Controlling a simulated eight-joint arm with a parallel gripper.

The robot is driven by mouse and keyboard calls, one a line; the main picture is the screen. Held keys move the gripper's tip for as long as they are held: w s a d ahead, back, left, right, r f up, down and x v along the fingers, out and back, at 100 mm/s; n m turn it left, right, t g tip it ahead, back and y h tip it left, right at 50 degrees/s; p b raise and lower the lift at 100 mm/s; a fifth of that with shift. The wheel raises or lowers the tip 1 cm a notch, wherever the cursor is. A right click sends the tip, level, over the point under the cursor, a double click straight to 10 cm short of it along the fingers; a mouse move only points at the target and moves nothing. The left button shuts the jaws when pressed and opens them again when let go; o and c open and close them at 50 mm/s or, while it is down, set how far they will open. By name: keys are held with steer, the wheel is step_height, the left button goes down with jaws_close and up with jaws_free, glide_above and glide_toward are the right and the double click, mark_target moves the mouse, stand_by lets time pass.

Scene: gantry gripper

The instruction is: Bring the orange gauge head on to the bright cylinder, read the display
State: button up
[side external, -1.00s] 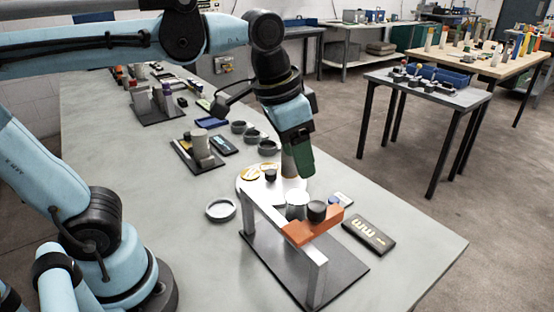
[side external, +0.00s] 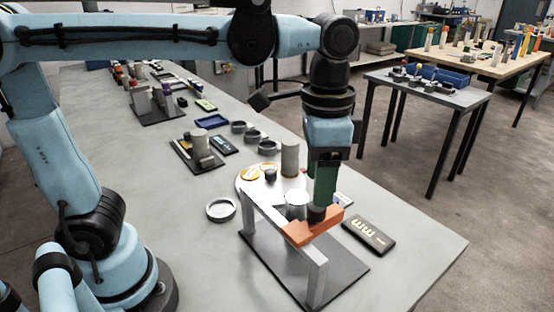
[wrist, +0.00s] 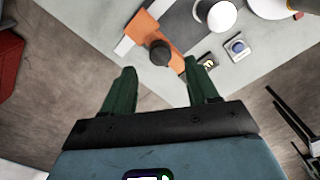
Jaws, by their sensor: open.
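The orange gauge head (side external: 318,228) sits on a raised grey beam (side external: 270,215) and carries a dark round knob (side external: 316,214). The bright cylinder (side external: 296,201) stands just behind the head in the side view; in the wrist view the cylinder (wrist: 222,17) is right of the orange head (wrist: 145,35). The display (side external: 369,236) is a black box with gold marks, right of the head; I cannot read it. My gripper (side external: 322,204) points down at the knob. In the wrist view my gripper (wrist: 159,65) is open, with the knob (wrist: 160,52) beyond and between its fingertips.
A round pale plate (side external: 243,184) with a taller grey cylinder (side external: 290,158) lies behind the beam. A grey ring (side external: 221,209) lies to the left. A small block with a blue top (wrist: 237,47) is near the cylinder. The front right of the bench is clear.

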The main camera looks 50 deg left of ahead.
mark_target(316, 219)
steer(key=shift+f, duration=2.45)
jaws_close()
